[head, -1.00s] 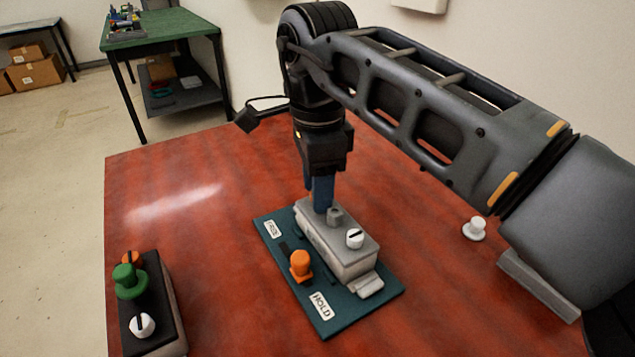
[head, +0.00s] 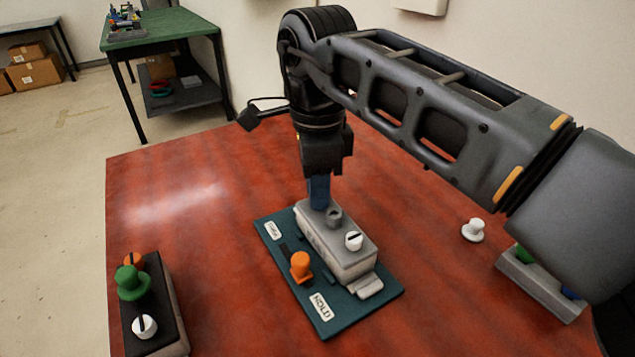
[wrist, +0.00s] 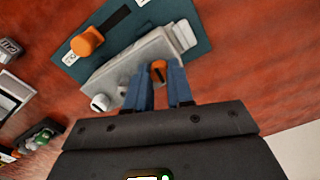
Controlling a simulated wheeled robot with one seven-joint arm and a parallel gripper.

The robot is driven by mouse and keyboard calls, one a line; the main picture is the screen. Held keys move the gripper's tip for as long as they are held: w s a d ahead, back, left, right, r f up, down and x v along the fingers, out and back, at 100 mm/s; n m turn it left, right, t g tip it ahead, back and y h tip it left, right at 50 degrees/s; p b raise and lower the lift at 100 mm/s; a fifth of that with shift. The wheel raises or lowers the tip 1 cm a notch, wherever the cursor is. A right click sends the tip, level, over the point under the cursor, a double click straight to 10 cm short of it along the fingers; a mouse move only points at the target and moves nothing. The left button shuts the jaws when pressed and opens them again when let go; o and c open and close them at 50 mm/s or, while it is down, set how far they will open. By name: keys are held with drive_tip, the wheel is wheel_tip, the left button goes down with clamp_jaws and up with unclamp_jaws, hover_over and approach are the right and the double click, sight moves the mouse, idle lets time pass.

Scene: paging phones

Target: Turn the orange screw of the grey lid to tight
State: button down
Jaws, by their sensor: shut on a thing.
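The grey lid (head: 340,250) sits on a teal board (head: 325,327); it also shows in the wrist view (wrist: 135,60). Its orange screw (wrist: 158,68), with a dark mark on top, shows between my blue fingers in the wrist view. In the head view the fingers hide this screw. My gripper (head: 319,205) points down at the lid's far end and is shut on the orange screw; in the wrist view its fingertips (wrist: 160,78) lie either side of it. A white screw (head: 354,240) with a dark slot stands at the lid's near end.
An orange knob (head: 301,267) stands on the board beside the lid, near the HOLD label (head: 321,306). A black-topped box (head: 150,320) with green, white and orange knobs stands at left. A white knob (head: 473,230) and a grey tray (head: 540,285) lie at right.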

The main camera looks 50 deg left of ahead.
drive_tip(key=m+p, duration=0.1)
drive_tip(key=m, duration=0.3)
drive_tip(key=shift+r, duration=0.1)
drive_tip(key=m+p, duration=0.2)
drive_tip(key=m, duration=0.2)
drive_tip(key=shift+m, duration=0.4)
drive_tip(key=m+p, duration=0.1)
drive_tip(key=m, duration=0.3)
drive_tip(key=shift+m+p, duration=0.5)
drive_tip(key=shift+m, duration=1.3)
drive_tip(key=c, duration=1)
unclamp_jaws()
wheel_tip(320, 180, up, 8)
drive_tip(key=shift+f+b, duration=0.2)
drive_tip(key=shift+b, duration=0.15)
